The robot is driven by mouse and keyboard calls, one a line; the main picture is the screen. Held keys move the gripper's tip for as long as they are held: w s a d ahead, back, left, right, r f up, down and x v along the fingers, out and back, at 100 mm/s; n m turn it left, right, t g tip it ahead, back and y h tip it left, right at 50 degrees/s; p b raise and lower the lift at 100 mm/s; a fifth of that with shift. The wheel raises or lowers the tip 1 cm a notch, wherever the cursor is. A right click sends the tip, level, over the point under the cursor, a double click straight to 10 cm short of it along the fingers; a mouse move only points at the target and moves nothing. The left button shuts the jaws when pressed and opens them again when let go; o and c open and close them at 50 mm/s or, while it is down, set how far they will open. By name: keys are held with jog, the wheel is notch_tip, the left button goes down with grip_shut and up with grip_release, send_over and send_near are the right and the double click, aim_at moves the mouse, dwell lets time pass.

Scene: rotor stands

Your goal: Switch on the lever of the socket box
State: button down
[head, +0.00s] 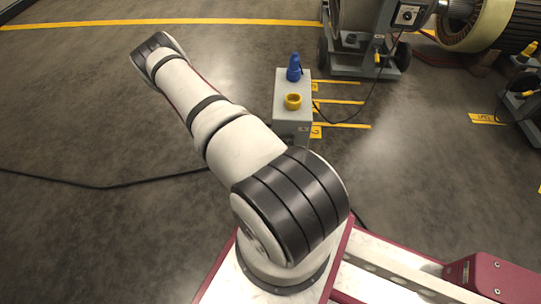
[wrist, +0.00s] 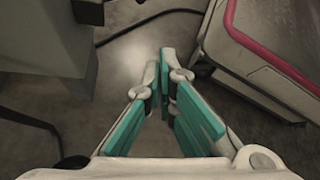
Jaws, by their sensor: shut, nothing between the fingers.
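The grey socket box (head: 291,121) stands on the floor beyond my arm in the head view. On its top are a blue plug (head: 294,70) and a yellow socket (head: 292,101). I cannot make out its lever in either view. My gripper (wrist: 164,75) shows in the wrist view with teal finger pads, shut and empty above the bare floor. It is hidden in the head view. A grey flat-sided body (wrist: 35,45) is at the upper left of the wrist view, apart from the fingers; I cannot tell for certain that it is the box.
A wheeled machine stand (head: 365,55) with a cable stands behind the box. A rotor (head: 487,25) is at the upper right. A black cable (head: 95,185) lies on the floor at left. My red-edged base is close to the gripper at right. The left floor is mostly clear.

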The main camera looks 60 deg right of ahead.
jog(key=shift+v, duration=1.8)
jog(key=shift+w+d, duration=0.15)
